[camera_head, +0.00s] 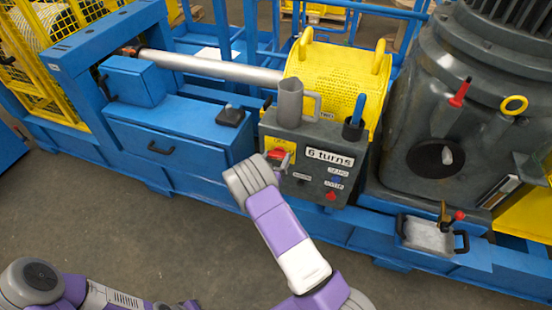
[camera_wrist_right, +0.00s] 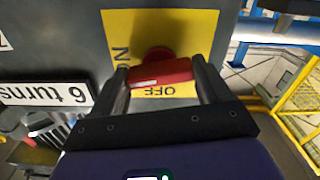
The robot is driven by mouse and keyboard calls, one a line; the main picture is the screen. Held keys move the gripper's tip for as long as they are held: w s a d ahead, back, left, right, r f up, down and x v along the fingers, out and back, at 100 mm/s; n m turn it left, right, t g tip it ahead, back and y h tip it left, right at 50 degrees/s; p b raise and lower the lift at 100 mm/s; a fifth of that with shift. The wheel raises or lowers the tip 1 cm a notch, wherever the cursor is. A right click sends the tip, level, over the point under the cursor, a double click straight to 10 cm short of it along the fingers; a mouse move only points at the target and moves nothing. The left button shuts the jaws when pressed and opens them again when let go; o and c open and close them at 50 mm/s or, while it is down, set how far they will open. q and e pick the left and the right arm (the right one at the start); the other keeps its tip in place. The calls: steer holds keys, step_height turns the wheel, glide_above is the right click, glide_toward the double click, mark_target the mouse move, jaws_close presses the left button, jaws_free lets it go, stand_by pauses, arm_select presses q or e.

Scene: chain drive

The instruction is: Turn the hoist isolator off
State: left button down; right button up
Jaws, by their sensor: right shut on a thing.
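The hoist isolator is a red knob (camera_head: 279,154) on a yellow plate (camera_head: 291,144) at the left of the dark grey control box's front. In the right wrist view the knob (camera_wrist_right: 161,73) shows up close against the yellow plate (camera_wrist_right: 190,25). The plate reads OFF just below the knob and partly hidden ON to its left, both appearing upside down or turned. My right gripper (camera_wrist_right: 163,80) is shut on the red handle, a finger on each side. The handle lies roughly level there; which mark it points to I cannot tell. My left gripper is not in view.
The control box (camera_head: 351,180) has a "6 turns" label (camera_head: 330,158) and small buttons. A grey mug (camera_head: 290,103) and a blue-handled tool in a holder (camera_head: 356,118) stand on top. A large grey motor housing (camera_head: 425,105) is at right. Open floor lies in front.

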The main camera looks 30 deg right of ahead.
steer(key=n, duration=0.3)
steer(key=shift+n+p, duration=0.35)
steer(key=shift+n, duration=0.05)
steer(key=n, duration=0.4)
steer(key=shift+n+p, duration=0.3)
steer(key=shift+p, duration=0.05)
steer(key=n, duration=0.3)
steer(key=shift+n, duration=2.2)
steer(key=o, duration=1)
steer(key=shift+p, duration=0.3)
steer(key=p+v, duration=0.1)
steer(key=v, duration=0.6)
steer(key=shift+s+a, duration=0.15)
steer(key=shift+s, duration=0.1)
